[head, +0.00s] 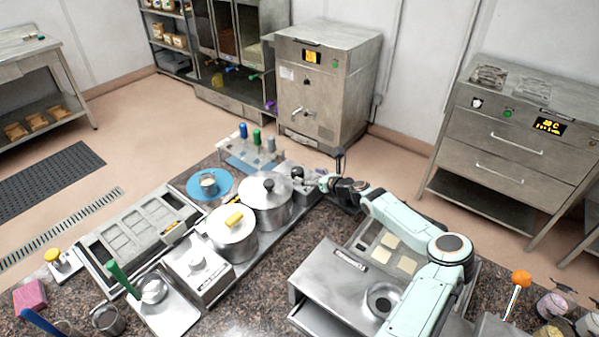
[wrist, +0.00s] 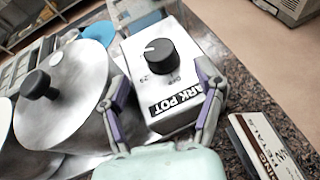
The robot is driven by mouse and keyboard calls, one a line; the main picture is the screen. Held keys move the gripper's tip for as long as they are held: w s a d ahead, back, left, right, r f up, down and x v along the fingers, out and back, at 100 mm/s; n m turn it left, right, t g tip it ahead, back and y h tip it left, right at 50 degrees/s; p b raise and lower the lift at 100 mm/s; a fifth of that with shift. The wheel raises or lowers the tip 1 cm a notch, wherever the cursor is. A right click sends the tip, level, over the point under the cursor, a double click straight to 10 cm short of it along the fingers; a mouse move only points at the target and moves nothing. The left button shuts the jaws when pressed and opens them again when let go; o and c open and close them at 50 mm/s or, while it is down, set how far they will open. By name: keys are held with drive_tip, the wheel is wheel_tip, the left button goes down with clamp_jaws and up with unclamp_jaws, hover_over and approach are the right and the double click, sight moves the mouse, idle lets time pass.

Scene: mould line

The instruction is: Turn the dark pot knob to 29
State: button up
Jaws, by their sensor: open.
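The dark pot knob (wrist: 160,54) is a round black knob with a white mark, on top of a metal control box (wrist: 147,90) whose label reads "ARK POT", partly cut off. The white mark points to the left in the wrist view. Small print beside the knob looks like "OFF" and "29". In the head view the box (head: 303,180) is partly hidden by my arm. My gripper (wrist: 160,75) is open, its fingers apart on either side of the box's near part, and nothing is between the pads. In the head view my gripper (head: 324,184) is at the box.
A metal pot with a black-knobbed lid (head: 270,212) stands just left of the box; its lid (wrist: 68,95) is close to the left finger. A pot with a yellow-knobbed lid (head: 232,238) is beyond. A labelled box (wrist: 262,148) lies right of my gripper.

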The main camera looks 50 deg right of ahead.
sight(301, 173)
drive_tip(key=x, duration=0.5)
drive_tip(key=c, duration=1.2)
